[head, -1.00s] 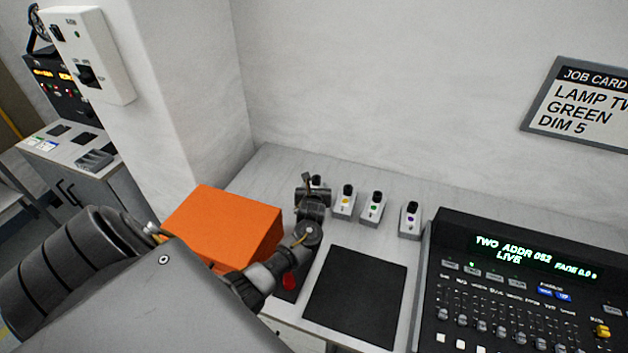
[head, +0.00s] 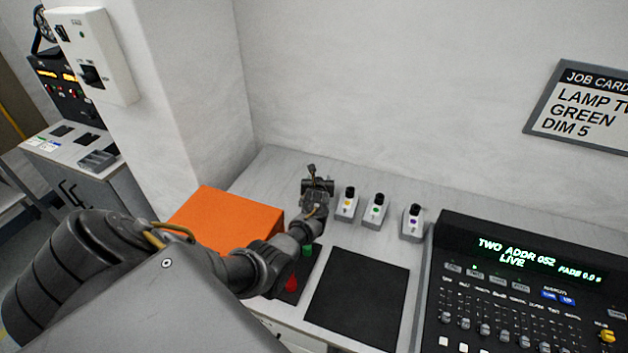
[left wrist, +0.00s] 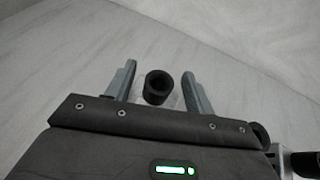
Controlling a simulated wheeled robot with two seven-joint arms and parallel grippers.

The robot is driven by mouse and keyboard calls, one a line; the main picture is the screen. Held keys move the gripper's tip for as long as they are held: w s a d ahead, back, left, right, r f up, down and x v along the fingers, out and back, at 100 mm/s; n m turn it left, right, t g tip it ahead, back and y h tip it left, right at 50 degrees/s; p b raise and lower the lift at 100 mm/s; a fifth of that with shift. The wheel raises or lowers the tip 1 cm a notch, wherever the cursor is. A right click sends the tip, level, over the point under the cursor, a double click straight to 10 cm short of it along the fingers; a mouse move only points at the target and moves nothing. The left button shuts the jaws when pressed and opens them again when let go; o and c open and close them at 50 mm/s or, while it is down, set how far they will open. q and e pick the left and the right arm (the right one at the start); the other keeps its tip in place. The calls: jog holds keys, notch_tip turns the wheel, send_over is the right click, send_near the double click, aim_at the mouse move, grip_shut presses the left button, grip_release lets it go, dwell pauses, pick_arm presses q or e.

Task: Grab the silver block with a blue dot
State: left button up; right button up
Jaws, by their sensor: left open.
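My left gripper (head: 318,184) is open at the left end of a row of small silver blocks with black knobs. In the left wrist view its two fingers (left wrist: 159,72) stand on either side of a black round knob (left wrist: 158,86), with a pale block partly visible below it. In the head view the gripper hides this block, so its dot colour does not show. The other blocks have a yellow dot (head: 346,206), a green dot (head: 375,211) and a purple-blue dot (head: 412,224). My right gripper is not in view.
A black mat (head: 357,297) lies in front of the blocks, and a lighting console (head: 520,290) is at the right. Red (head: 291,283) and green pieces (head: 307,250) show beside my wrist. A wall rises behind.

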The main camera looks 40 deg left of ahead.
pick_arm(q)
jog(key=shift+x, duration=1)
grip_shut()
jog(key=shift+r, duration=0.1)
